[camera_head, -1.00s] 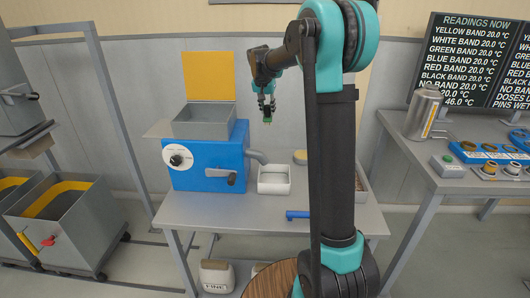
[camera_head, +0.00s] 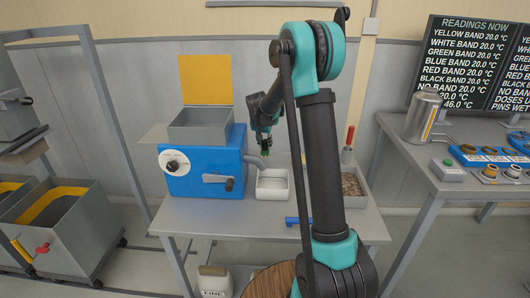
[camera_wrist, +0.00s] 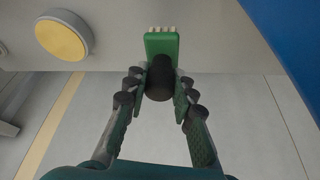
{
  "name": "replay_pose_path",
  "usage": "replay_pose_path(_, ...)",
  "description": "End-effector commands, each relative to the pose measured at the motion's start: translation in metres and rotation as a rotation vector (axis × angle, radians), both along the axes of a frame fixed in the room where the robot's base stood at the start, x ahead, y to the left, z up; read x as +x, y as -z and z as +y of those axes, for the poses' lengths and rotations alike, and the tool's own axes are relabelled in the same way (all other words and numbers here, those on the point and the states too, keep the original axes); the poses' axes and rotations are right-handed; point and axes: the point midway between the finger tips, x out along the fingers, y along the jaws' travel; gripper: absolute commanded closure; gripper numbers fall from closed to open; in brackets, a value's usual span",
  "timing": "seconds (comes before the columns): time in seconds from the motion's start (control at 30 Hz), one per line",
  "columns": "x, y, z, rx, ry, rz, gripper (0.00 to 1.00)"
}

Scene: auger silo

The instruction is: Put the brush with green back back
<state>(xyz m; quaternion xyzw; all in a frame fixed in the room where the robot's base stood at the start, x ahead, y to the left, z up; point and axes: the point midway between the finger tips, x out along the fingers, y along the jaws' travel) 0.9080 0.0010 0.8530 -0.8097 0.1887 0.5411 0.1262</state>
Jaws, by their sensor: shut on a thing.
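The brush with the green back (camera_wrist: 162,44) is in my gripper (camera_wrist: 160,88). In the wrist view its dark round handle sits between the fingertips, and its green block with pale bristles points toward the top of the picture. Only a small green bit of the brush (camera_head: 265,152) shows there, above the machine's spout and apart from the table. The place where the brush belongs cannot be made out.
The blue machine (camera_head: 198,165) with a grey hopper stands left on the table (camera_head: 225,220). A white tray (camera_head: 272,184) sits beside its spout. A grey bin (camera_head: 352,185) and a red-handled tool (camera_head: 350,136) are right of my arm. A yellow-topped round thing (camera_wrist: 62,38) shows in the wrist view.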

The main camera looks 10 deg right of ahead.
Motion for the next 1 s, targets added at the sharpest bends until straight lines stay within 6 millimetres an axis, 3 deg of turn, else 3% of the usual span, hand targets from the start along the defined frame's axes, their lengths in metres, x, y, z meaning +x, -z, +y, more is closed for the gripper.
replay_pose_path(0.17, 0.0, 0.01, 0.0, 0.0, 0.0, 0.0, 1.0)
replay_pose_path(0.43, 0.0, 0.042, 0.0, 0.0, 0.0, 0.0, 1.0)
replay_pose_path(0.77, 0.0, 0.045, 0.0, 0.0, 0.0, 0.0, 1.0)
replay_pose_path(0.8, 0.0, 0.046, 0.0, 0.0, 0.0, 0.0, 0.74)
replay_pose_path(0.97, 0.0, 0.046, 0.0, 0.0, 0.0, 0.0, 0.55)
replay_pose_path(1.0, 0.0, 0.046, 0.0, 0.0, 0.0, 0.0, 0.55)
